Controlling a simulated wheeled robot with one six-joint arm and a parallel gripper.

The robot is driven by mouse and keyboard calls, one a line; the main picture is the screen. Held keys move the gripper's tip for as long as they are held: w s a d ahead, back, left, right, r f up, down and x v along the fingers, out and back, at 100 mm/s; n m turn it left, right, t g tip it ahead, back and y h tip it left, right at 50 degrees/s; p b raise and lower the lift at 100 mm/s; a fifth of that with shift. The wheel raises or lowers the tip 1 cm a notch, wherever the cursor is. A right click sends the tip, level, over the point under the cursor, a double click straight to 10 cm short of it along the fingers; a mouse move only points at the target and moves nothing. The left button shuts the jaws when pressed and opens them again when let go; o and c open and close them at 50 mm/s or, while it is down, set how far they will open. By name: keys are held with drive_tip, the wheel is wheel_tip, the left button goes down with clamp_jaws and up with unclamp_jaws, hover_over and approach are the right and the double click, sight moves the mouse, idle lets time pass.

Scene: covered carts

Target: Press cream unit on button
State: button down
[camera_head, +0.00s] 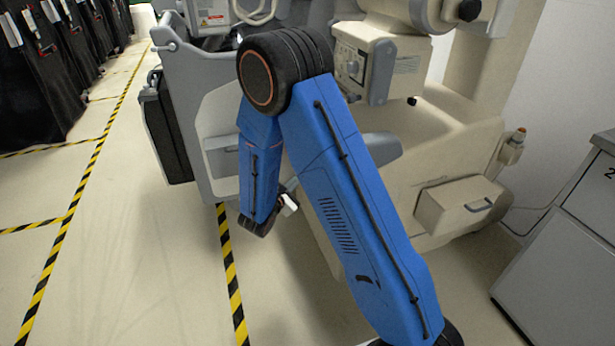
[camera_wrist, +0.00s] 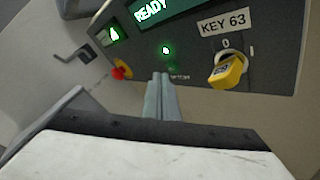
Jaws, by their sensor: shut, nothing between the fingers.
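The cream unit (camera_head: 455,130) is a large cream machine right of centre in the head view, partly behind my blue arm. My gripper (camera_wrist: 161,77) is shut and empty, its two grey fingers together, pointing at a dark control panel (camera_wrist: 195,85) in the wrist view. A small round green light (camera_wrist: 166,50) glows just above the fingertips. A dim green glow and a partly hidden label lie beside the tips. I cannot tell whether the fingertips touch the panel, or which of these is the on button. In the head view my gripper (camera_head: 288,204) is mostly hidden behind my arm.
The panel has a READY display (camera_wrist: 152,8), a green indicator (camera_wrist: 113,34), a red knob (camera_wrist: 122,70) and a yellow key (camera_wrist: 227,71) under a KEY 63 label. A grey unit (camera_head: 205,85) stands left of the cream one; a grey cabinet (camera_head: 565,250) stands right.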

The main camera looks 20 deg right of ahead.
drive_tip(key=shift+d, duration=0.8)
idle(0.7)
drive_tip(key=shift+a, duration=0.1)
idle(0.3)
drive_tip(key=shift+a, duration=0.75)
drive_tip(key=shift+a, duration=0.1)
drive_tip(key=a, duration=0.4)
drive_tip(key=shift+a, duration=0.4)
idle(0.5)
